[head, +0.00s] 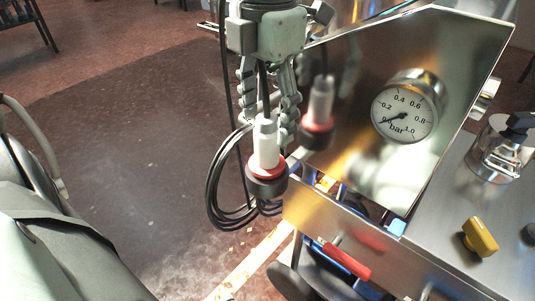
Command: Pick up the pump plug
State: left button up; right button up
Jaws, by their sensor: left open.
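The pump plug (266,150) is a pale grey-white cylinder with a red ring, sitting upright in a dark round base at the side of the steel machine. A black cable rises from its top. My left gripper (268,112) points down from above, its fingers open on either side of the cable and the plug's upper end. I cannot tell whether the fingers touch the plug. A mirror image of the plug and gripper shows in the steel panel to the right. My right gripper is not in view.
The polished steel panel (375,160) with a pressure gauge (405,107) stands close to the right. Coiled black cable (217,188) hangs left of the plug. A red handle (347,261) and a yellow knob (480,237) are lower right. Open floor lies to the left.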

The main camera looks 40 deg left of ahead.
pick_arm(q)
jog(key=shift+f, duration=0.65)
grip_shut()
